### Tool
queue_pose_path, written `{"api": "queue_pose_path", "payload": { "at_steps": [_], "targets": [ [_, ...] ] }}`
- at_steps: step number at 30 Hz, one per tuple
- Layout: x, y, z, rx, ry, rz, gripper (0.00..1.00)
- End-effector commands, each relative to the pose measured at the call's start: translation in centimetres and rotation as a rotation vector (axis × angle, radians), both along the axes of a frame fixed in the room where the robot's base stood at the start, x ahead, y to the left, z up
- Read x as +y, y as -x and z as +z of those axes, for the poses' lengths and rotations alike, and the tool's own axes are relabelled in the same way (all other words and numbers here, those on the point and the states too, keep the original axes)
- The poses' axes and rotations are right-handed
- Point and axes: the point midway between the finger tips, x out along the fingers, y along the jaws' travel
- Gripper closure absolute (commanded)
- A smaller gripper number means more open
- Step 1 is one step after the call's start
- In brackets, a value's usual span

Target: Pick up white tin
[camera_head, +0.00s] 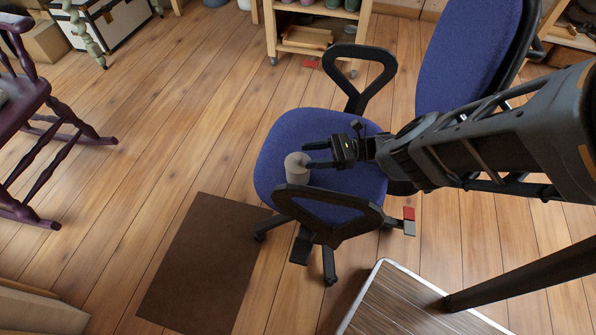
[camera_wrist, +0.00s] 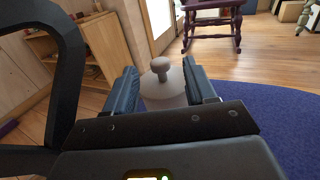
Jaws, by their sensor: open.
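A pale tin (camera_head: 297,167) stands upright on the blue seat of the office chair (camera_head: 345,185), near its left edge. In the wrist view the tin (camera_wrist: 162,88) has a lid with a round knob on top. My gripper (camera_head: 308,154) is over the seat, reaching in level from the right. In the wrist view my gripper (camera_wrist: 163,85) is open, with one finger on each side of the tin. I cannot tell whether the fingers touch it. The lower part of the tin is hidden by my gripper in the wrist view.
The chair's near armrest (camera_head: 328,215) and far armrest (camera_head: 358,75) rise on both sides of my arm. The blue backrest (camera_head: 465,55) is to the right. A brown mat (camera_head: 200,265) and a low table (camera_head: 400,305) are nearer. A purple rocking chair (camera_head: 40,110) stands left.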

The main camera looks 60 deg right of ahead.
Motion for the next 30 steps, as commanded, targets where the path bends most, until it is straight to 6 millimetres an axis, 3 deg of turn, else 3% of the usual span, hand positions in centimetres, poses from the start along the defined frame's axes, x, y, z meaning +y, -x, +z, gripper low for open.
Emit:
{"api": "queue_pose_path", "payload": {
  "at_steps": [12, 22, 30],
  "targets": [
    [3.9, -4.0, 0.1, 0.001, -0.002, 0.002, 0.45],
    [4.3, -4.5, 0.0, 0.001, -0.001, 0.0, 0.45],
    [4.3, -4.5, 0.0, 0.001, -0.001, 0.0, 0.7]
  ]
}}
